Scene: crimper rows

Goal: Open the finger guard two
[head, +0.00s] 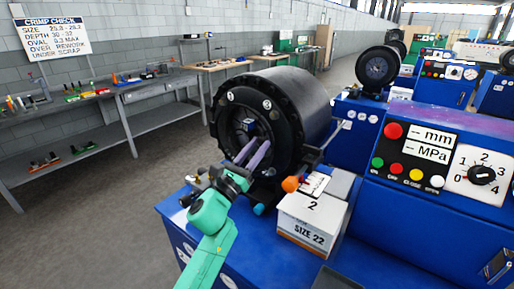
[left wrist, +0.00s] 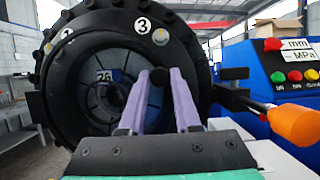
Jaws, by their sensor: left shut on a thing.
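My left gripper (head: 262,147) reaches into the front of the black crimper head (head: 285,95). Its two purple fingers, also large in the left wrist view (left wrist: 168,90), are shut on a small dark knob (left wrist: 159,76), which looks like the handle of finger guard two. The guard (left wrist: 116,62) appears as a dark, see-through round cover over the head's opening, and it looks closed. A number 26 shows behind it. The fingers hide part of the guard and its knob. My right gripper is in neither view.
An orange ball-ended lever (head: 290,184) sticks out close to the right of my gripper, also in the left wrist view (left wrist: 297,125). A SIZE 22 box (head: 305,232) and a blue control panel (head: 440,165) stand to the right.

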